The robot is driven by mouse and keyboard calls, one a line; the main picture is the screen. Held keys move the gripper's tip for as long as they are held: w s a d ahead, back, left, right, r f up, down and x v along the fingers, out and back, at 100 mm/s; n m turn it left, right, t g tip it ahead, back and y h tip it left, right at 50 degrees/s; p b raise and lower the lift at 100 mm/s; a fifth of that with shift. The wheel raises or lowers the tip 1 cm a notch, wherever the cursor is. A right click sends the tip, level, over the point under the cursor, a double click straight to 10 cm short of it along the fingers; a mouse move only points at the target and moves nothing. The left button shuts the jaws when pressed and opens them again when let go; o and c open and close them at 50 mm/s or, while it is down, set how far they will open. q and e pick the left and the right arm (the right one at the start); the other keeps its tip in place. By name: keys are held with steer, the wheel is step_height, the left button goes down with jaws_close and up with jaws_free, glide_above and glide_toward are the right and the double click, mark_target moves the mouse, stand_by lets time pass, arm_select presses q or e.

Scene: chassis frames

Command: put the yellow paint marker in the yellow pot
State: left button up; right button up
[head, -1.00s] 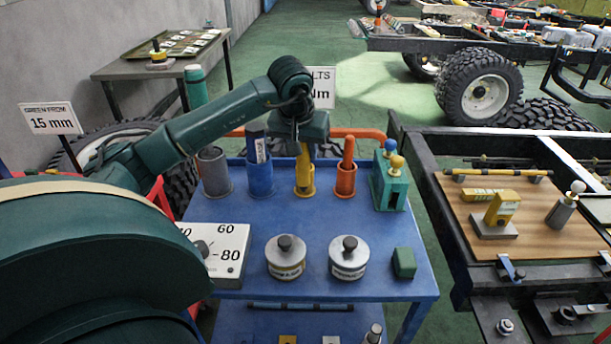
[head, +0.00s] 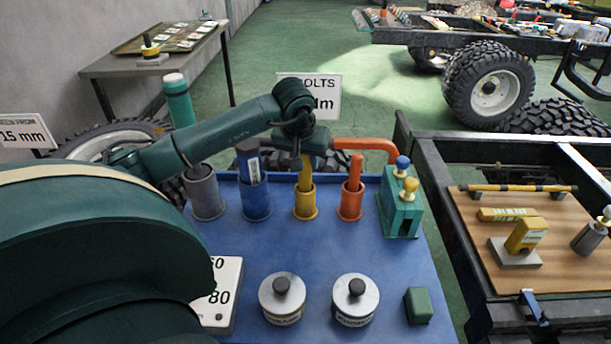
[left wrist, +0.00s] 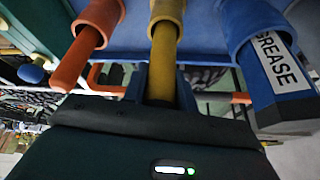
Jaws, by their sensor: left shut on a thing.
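The yellow paint marker (head: 305,172) stands nearly upright in the yellow pot (head: 305,204) at the back of the blue cart. Its lower end is hidden inside the pot. My left gripper (head: 304,152) is above the pot, shut on the marker's upper part. In the left wrist view, the marker (left wrist: 163,55) runs from the yellow pot (left wrist: 167,12) into my left gripper (left wrist: 160,85). The fingers sit on both sides of it. My right gripper is not in view.
A blue pot (head: 254,199) with a blue grease tube (head: 248,164) stands left of the yellow pot. An orange pot (head: 351,204) with an orange stick stands right. A grey pot (head: 207,197), a teal block (head: 401,214) and two round tins (head: 282,300) share the cart.

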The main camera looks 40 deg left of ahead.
mark_target(305, 171)
arm_select(q)
step_height(305, 171, down, 4)
steer(key=shift+f, duration=0.25)
steer(key=shift+f, duration=0.2)
steer(key=o, duration=1)
steer(key=shift+r, duration=0.1)
steer(key=shift+r, duration=0.55)
steer(key=v, duration=1.1)
steer(key=shift+s+d, duration=0.1)
steer(key=shift+s, duration=0.1)
